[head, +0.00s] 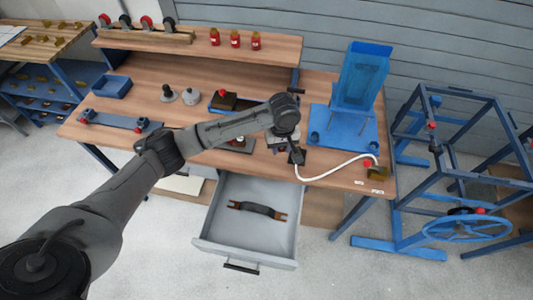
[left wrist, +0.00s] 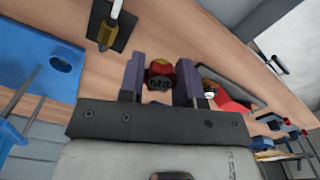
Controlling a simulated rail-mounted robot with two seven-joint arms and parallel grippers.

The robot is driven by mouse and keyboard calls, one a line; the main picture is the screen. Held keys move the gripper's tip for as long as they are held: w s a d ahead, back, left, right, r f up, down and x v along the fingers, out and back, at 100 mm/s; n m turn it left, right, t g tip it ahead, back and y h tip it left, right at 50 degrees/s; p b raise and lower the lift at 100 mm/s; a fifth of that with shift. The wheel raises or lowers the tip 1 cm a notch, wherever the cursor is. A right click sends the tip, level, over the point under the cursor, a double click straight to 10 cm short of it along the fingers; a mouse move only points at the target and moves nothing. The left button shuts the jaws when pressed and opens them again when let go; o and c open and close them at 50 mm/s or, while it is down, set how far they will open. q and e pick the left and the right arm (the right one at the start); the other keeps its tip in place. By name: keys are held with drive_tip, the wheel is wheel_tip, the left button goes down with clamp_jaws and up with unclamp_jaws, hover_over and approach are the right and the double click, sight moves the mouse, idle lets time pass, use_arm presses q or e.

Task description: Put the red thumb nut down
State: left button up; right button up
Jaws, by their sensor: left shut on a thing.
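The red thumb nut (left wrist: 160,70) sits between the two fingers of my left gripper (left wrist: 159,82) in the left wrist view. Its top is red and its near end is dark. The gripper is shut on it, above the wooden bench top. In the head view, my left gripper (head: 296,156) points down near the bench's front edge; I cannot make out the nut there. The gap between nut and bench is hard to judge. My right gripper is not in view.
A blue stand with a clear blue hopper (head: 360,78) is right of the gripper. A white hose (head: 335,168) curves along the front edge. Below, an open grey drawer (head: 222,228) holds a dark handle (head: 258,209). Red bottles (head: 235,39) stand on the rear shelf.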

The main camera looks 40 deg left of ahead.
use_arm(q)
drive_tip(key=b, duration=0.1)
hover_over(266, 156)
wheel_tip(266, 156, down, 4)
drive_tip(key=shift+s+r, duration=0.1)
drive_tip(key=shift+f+b, duration=0.9)
drive_tip(key=shift+f, duration=1.05)
drive_tip(key=shift+d, duration=0.1)
drive_tip(key=shift+f, duration=0.1)
drive_tip(key=shift+f+p, duration=0.15)
drive_tip(key=shift+p, duration=0.2)
drive_tip(key=shift+f, duration=0.35)
